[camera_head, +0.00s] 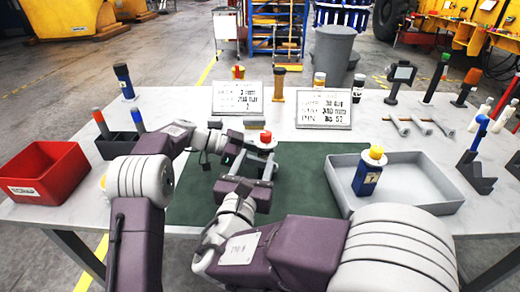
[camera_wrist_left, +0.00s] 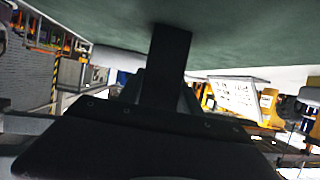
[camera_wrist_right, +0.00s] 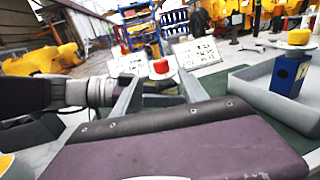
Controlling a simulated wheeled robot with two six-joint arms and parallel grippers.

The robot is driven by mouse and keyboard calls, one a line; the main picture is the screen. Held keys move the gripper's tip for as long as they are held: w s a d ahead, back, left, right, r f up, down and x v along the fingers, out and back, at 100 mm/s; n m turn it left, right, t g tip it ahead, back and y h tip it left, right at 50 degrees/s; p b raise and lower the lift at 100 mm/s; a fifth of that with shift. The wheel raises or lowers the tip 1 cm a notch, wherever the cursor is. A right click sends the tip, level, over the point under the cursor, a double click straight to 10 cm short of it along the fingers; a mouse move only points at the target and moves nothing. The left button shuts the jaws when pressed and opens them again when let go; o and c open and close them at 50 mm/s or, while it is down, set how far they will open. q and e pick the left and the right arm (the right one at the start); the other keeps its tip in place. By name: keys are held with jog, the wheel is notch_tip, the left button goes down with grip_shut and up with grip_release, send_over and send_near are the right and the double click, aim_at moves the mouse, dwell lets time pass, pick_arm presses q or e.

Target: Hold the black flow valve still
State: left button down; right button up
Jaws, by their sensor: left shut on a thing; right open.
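The black flow valve (camera_head: 266,138), with a red cap on a pale collar, is near the back of the green mat (camera_head: 196,195). My left gripper (camera_head: 250,148) comes in from the left and is shut on it. In the left wrist view a dark upright body (camera_wrist_left: 169,65), seemingly the valve's, is between the fingers. My right gripper (camera_head: 262,168) is open on the near side of the valve. In the right wrist view the red cap (camera_wrist_right: 161,67) shows beyond and between the spread fingers. The valve's lower body is mostly hidden; I cannot tell whether it touches the mat.
A grey tray (camera_head: 425,192) on the right holds a blue valve (camera_head: 367,177) with a yellow cap. A red bin (camera_head: 42,172) stands at the left, beside a dark holder (camera_head: 118,146). Two sign boards (camera_head: 237,98) (camera_head: 323,108) stand behind the mat. Tools lie at the right.

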aim_at(265, 138)
jog(key=w, duration=0.3)
jog(key=w+d, duration=0.1)
jog(key=w, duration=0.2)
jog(key=w+d, duration=0.1)
jog(key=w, duration=0.2)
jog(key=shift+w+f, duration=0.1)
jog(key=shift+w, duration=0.1)
